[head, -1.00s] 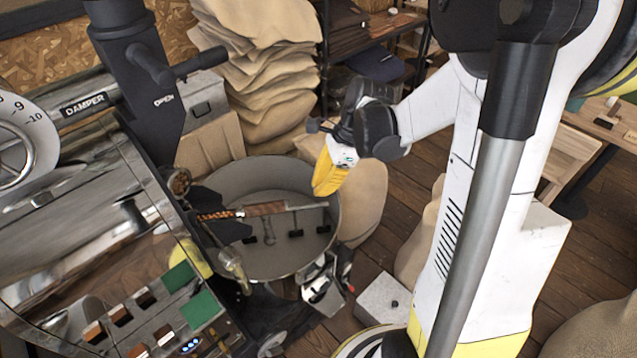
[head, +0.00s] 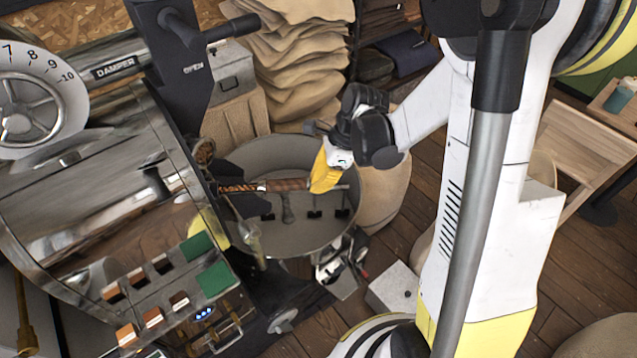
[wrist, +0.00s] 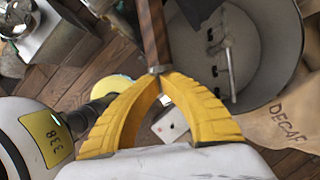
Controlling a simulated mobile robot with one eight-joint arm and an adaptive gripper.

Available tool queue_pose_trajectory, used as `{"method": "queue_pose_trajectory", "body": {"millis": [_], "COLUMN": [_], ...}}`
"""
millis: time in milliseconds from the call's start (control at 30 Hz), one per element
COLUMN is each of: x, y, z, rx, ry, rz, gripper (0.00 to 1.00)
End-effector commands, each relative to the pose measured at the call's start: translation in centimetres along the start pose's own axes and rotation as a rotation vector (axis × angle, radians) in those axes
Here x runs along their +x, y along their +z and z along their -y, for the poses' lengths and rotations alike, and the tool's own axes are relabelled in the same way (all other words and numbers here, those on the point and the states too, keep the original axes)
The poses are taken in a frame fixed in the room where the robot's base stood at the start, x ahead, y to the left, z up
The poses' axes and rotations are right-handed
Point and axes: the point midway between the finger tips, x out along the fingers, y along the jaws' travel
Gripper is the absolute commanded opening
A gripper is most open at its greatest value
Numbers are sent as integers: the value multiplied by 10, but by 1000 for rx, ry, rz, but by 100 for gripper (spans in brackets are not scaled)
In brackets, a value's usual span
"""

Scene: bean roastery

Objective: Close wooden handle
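The wooden handle (head: 287,184) is a brown grip with metal fittings, sticking out from the roaster's front over the round cooling pan (head: 345,222). It also shows in the wrist view (wrist: 154,35), coming down from the top edge to my fingertips. My gripper (head: 318,188) has yellow fingers, which reach the handle's right end from above in the head view. In the wrist view the fingers of my gripper (wrist: 157,74) converge to a narrow tip at the handle's end and look closed on it. The exact contact is partly hidden by the fingertips.
The roaster body (head: 95,205) with its damper dial (head: 40,105) fills the left. Several burlap sacks (head: 300,60) are stacked behind the pan. A pale box (head: 393,287) stands on the floor in front.

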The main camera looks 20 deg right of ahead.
Motion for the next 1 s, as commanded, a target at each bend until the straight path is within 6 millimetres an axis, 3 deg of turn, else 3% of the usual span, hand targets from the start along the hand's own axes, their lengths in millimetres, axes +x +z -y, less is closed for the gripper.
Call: {"method": "queue_pose_trajectory", "body": {"millis": [133,400,500,1000], "x": [8,34,40,42], "y": [16,81,96,106], "z": [0,0,0,0], "rx": [-6,-6,-4,-2], "ry": [1,2,1,0], "rz": [0,0,1,7], "gripper": [0,0,0,0]}}
